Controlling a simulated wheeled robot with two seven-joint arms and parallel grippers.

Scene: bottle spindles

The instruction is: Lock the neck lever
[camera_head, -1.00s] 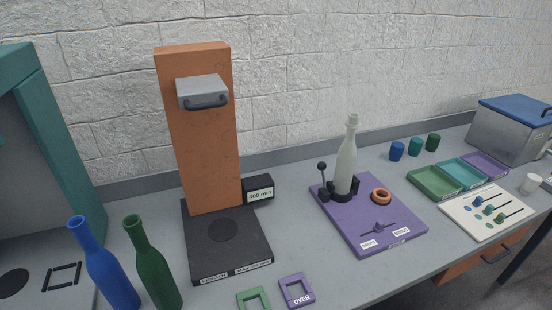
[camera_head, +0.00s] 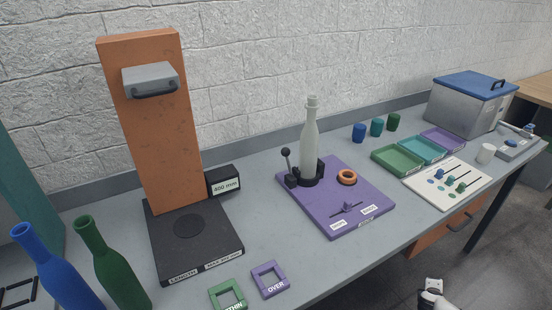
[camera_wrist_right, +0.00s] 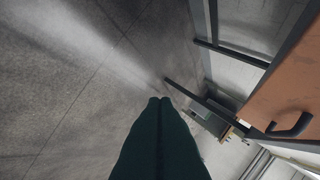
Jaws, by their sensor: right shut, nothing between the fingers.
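The neck lever (camera_head: 287,165) is a short black stick with a round knob, standing upright in a black block on the left of a purple board (camera_head: 335,222). A pale grey bottle (camera_head: 310,142) stands upright beside it in a black holder (camera_head: 311,179) on the same board. My right gripper (camera_wrist_right: 159,102) shows in the right wrist view with its dark green fingers together and empty. It is over the floor, away from the lever, beside the bench's front. My left gripper is not in view.
An orange ring (camera_head: 347,177) and a small slider (camera_head: 347,208) are on the purple board. A black gauge base (camera_head: 220,247) with an orange column (camera_head: 152,125) stands left. Blue (camera_head: 55,270) and green (camera_head: 112,265) bottles are at front left. Trays (camera_head: 398,161) are at right.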

